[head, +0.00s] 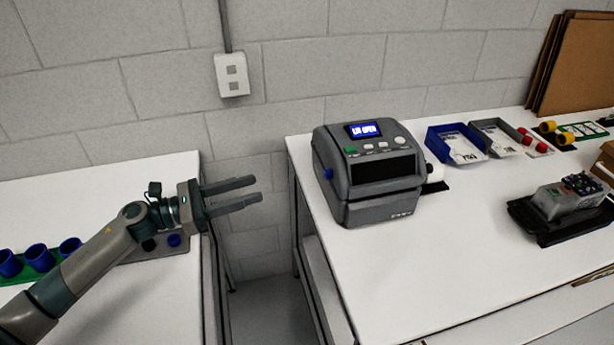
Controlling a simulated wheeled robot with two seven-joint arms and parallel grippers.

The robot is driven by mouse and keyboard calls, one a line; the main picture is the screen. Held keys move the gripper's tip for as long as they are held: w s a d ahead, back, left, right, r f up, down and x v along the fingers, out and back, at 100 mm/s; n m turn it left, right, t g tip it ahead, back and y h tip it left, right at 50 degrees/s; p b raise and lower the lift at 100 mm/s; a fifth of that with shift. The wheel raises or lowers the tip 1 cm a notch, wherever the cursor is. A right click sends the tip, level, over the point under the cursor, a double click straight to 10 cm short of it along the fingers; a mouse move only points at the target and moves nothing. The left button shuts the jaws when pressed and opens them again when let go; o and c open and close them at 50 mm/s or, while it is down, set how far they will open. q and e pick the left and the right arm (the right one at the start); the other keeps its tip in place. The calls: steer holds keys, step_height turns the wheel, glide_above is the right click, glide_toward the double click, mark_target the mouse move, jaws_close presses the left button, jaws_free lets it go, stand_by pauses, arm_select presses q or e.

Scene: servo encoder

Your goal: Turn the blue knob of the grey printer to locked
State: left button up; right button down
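The grey printer (368,173) stands upright on the right-hand white table, near its left edge. Its small lit blue screen (365,130) shows text that seems to read "LID OPEN". The blue knob (328,174) sits on the printer's left side; its turn position is too small to tell. My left gripper (259,189) is open and empty, over the gap between the two tables. It points right toward the printer's left side, with clear space between its fingertips and the knob. My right gripper is not in view.
Behind the printer are a white roll (435,172), a blue tray (456,143) and a grey tray (497,138). A black tray with a grey device (562,200) lies at right. Blue cups (40,257) stand on the left table (100,182). The right table's front (420,260) is clear.

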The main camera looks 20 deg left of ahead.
mark_target(328, 174)
arm_select(q)
steer(key=w+d+m+g+p, duration=0.1)
steer(key=w+d+m+p, duration=0.1)
steer(key=w+d+p, duration=0.6)
steer(key=w+d, duration=0.2)
steer(key=d, duration=0.3)
steer(key=shift+d+g+h, duration=0.3)
stand_by(0.5)
jaws_close()
